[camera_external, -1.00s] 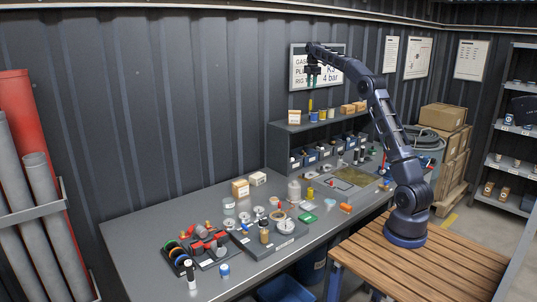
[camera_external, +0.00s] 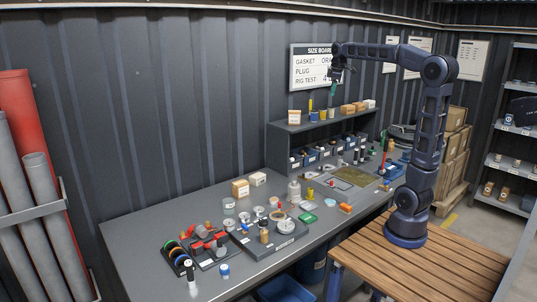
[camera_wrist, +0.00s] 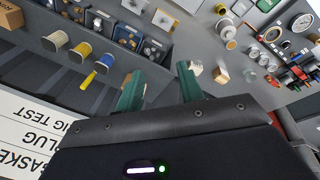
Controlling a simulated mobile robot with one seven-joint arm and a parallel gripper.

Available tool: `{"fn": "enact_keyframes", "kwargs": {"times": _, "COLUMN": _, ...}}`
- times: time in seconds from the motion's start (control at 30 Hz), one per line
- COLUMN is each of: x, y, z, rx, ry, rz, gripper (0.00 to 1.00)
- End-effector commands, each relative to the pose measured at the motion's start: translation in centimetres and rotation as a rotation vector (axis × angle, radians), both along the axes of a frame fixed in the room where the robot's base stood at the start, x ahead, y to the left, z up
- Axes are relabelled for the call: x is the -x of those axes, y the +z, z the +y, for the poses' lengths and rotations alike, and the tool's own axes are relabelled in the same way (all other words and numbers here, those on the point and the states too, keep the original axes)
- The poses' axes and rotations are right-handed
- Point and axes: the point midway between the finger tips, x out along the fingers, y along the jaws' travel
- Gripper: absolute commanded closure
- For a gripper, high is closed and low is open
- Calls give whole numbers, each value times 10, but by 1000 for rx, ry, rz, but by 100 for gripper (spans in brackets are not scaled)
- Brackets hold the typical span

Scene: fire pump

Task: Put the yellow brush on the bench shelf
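Bins fill the lower shelf. The size board (camera_external: 312,66) hangs behind. The bench (camera_external: 140,225) is crowded with fittings.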

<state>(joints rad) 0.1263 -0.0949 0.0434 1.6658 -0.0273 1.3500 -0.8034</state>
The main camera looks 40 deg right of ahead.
Motion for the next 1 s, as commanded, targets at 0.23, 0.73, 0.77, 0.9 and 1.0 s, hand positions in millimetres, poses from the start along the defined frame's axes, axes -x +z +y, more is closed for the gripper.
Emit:
{"fn": "enact_keyframes", "kwargs": {"times": 0.23, "x": 84, "y": -35, "z": 20, "rx": -50, "ry": -176, "rz": -57, "gripper": 62}}
{"fn": "enact_keyframes", "kwargs": {"times": 0.73, "x": 240, "y": -150, "z": 44, "rx": -190, "ry": -531, "rz": -160, "gripper": 62}}
{"fn": "enact_keyframes", "kwargs": {"times": 0.77, "x": 248, "y": -158, "z": 44, "rx": -199, "ry": -551, "rz": -165, "gripper": 62}}
{"fn": "enact_keyframes", "kwargs": {"times": 0.9, "x": 276, "y": -189, "z": 47, "rx": -237, "ry": -625, "rz": -182, "gripper": 62}}
{"fn": "enact_keyframes", "kwargs": {"times": 1.0, "x": 289, "y": -204, "z": 48, "rx": -254, "ry": -659, "rz": -189, "gripper": 62}}
